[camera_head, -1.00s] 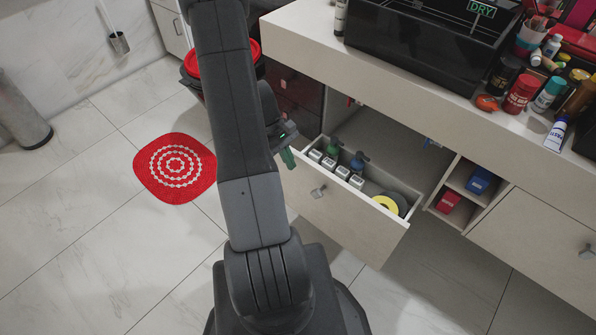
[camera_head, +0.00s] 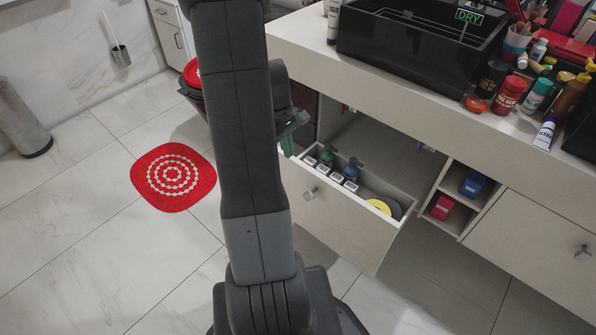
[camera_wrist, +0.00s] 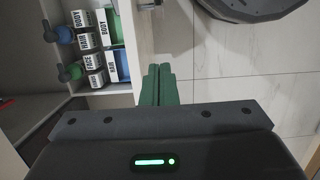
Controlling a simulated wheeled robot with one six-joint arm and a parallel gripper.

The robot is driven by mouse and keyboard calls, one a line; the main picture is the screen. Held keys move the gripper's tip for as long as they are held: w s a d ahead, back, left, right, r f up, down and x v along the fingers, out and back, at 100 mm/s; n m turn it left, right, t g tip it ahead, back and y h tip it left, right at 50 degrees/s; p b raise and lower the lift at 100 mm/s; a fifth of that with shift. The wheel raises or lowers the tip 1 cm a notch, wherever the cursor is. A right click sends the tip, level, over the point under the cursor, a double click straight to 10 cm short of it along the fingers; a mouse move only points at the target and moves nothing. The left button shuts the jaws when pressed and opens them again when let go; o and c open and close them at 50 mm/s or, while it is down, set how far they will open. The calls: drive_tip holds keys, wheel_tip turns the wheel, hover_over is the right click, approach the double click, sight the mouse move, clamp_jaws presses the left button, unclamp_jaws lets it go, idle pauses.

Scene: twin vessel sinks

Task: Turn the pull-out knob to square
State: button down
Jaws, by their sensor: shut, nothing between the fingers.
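The pull-out drawer (camera_head: 345,225) hangs open below the counter. A small metal knob (camera_head: 309,193) sits on its front and looks slanted; its exact angle is hard to tell. In the wrist view a small grey piece, probably this knob (camera_wrist: 150,4), shows at the top edge beyond my fingertips. My gripper (camera_wrist: 158,70) has green fingers, shut and empty, beside the drawer front and apart from the knob. In the head view my gripper (camera_head: 287,148) is largely hidden behind my arm, near the drawer's left end.
Labelled bottles (camera_head: 337,175) and a yellow roll (camera_head: 378,206) lie in the drawer. A black sink (camera_head: 415,45) and toiletries stand on the counter (camera_head: 400,90). An open cubby (camera_head: 460,195) is right of the drawer.

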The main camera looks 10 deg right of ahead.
drive_tip(key=s+d+f+b, duration=0.1)
drive_tip(key=f, duration=0.2)
drive_tip(key=s+d+f+b, duration=0.1)
drive_tip(key=f, duration=0.3)
drive_tip(key=s+d+f+b, duration=0.1)
drive_tip(key=s+f, duration=0.1)
drive_tip(key=f, duration=0.2)
drive_tip(key=shift+d+f, duration=0.1)
